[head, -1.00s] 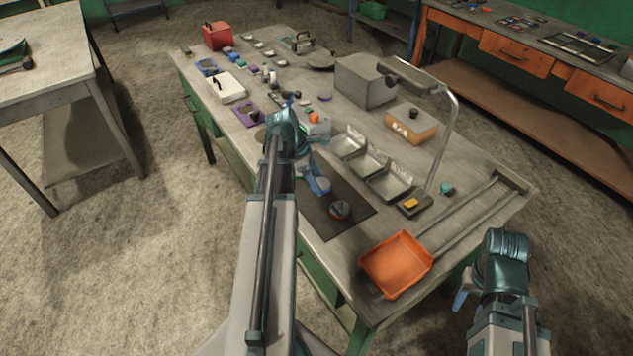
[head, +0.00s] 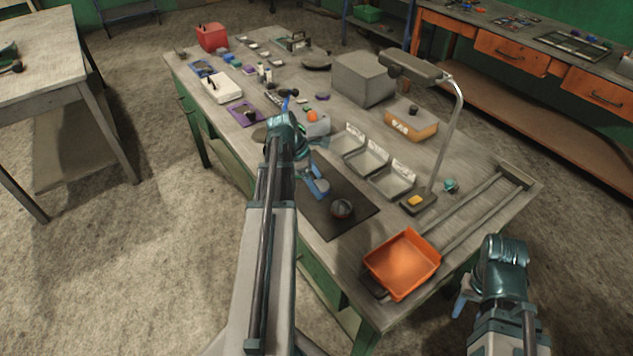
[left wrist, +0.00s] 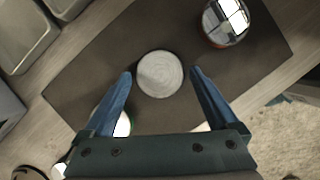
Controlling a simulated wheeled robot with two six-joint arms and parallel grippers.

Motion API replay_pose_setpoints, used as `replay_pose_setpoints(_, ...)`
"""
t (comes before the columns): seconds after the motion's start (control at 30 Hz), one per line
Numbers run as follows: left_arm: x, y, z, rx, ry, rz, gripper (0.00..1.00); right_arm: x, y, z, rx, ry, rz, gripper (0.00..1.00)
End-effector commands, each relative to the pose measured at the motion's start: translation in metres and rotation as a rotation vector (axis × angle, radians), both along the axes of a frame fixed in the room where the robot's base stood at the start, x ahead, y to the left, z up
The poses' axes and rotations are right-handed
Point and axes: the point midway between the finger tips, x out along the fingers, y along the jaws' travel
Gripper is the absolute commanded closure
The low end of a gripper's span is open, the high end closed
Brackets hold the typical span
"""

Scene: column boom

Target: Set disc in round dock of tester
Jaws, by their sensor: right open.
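A pale round disc (left wrist: 160,73) lies on the dark mat (left wrist: 95,60) in the left wrist view. My left gripper (left wrist: 162,77) is open, with one blue finger on each side of the disc and a gap on both sides. In the head view my left gripper (head: 318,186) is over the mat (head: 350,225) and its arm hides the disc. A grey unit with an orange knob (head: 314,121) stands behind my left gripper; I cannot tell whether it is the tester. No round dock is clearly visible. My right gripper (head: 462,298) is open beside the bench's right edge.
A shiny round object (head: 342,208) sits on the mat near my left gripper; it also shows in the left wrist view (left wrist: 226,22). Metal bins (head: 372,160), a lamp (head: 448,140) and an orange tray (head: 402,263) stand to the right. Small items crowd the far end.

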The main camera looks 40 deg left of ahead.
Motion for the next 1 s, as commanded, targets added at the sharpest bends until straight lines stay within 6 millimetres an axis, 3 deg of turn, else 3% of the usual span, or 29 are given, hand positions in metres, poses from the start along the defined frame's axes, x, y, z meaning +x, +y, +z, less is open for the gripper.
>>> replay_pose_setpoints(0.47, -0.001, 0.001, 0.008, 0.0, 0.0, 0.0, 0.0, 0.0, 0.0, 0.007, 0.0, 0.0, 0.0, 0.5)
replay_pose_setpoints(0.67, -0.005, 0.006, 0.027, 0.0, 0.0, 0.0, 0.0, 0.0, 0.0, 0.027, 0.0, 0.0, 0.0, 0.5)
replay_pose_setpoints(1.0, -0.018, 0.021, 0.077, 0.0, 0.0, 0.001, 0.0, 0.0, 0.0, 0.077, 0.0, 0.0, 0.0, 0.5)
